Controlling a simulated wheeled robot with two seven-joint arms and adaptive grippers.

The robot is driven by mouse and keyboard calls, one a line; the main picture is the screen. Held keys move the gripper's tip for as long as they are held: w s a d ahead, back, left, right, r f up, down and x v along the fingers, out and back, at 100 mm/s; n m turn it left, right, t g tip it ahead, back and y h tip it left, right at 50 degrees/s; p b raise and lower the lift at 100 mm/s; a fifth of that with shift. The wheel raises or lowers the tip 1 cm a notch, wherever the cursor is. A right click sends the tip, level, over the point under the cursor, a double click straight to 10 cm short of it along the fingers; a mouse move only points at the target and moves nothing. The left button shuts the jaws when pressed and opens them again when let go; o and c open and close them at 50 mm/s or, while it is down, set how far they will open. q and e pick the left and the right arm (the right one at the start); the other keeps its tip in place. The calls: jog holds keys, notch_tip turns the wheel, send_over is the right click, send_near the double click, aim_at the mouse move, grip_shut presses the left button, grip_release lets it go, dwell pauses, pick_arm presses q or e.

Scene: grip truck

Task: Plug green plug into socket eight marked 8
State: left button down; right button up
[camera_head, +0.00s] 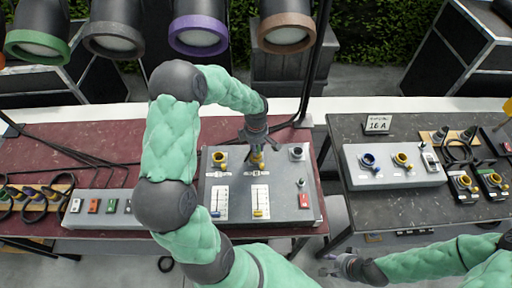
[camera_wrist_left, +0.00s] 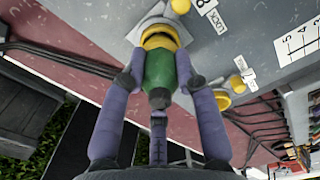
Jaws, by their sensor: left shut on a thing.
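My left gripper (camera_wrist_left: 160,82) is shut on the green plug (camera_wrist_left: 158,72), one finger on each side of its body. The plug's far end meets a yellow socket ring (camera_wrist_left: 160,36) on the grey panel; how deep it sits cannot be told. In the head view my left gripper (camera_head: 257,138) points down at the middle socket (camera_head: 257,158) of the grey box (camera_head: 285,205), and hides the plug. My right gripper (camera_head: 324,266) is empty and looks open, low in front of the tables.
Another yellow socket (camera_head: 219,158) and a dark one (camera_head: 296,153) flank the middle socket. A second grey socket box (camera_head: 392,178) stands on the right table (camera_head: 385,212). Cables and plugs lie at both sides. Stage lamps (camera_head: 197,34) hang above.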

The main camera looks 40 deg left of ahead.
pick_arm(q)
jog(key=shift+f+b, duration=0.65)
jog(key=shift+b, duration=0.05)
jog(key=c, duration=0.5)
grip_release()
jog(key=shift+c, duration=0.2)
jog(key=shift+r, duration=0.15)
jog(key=shift+r+p, duration=1.2)
jog(key=shift+r, duration=1.2)
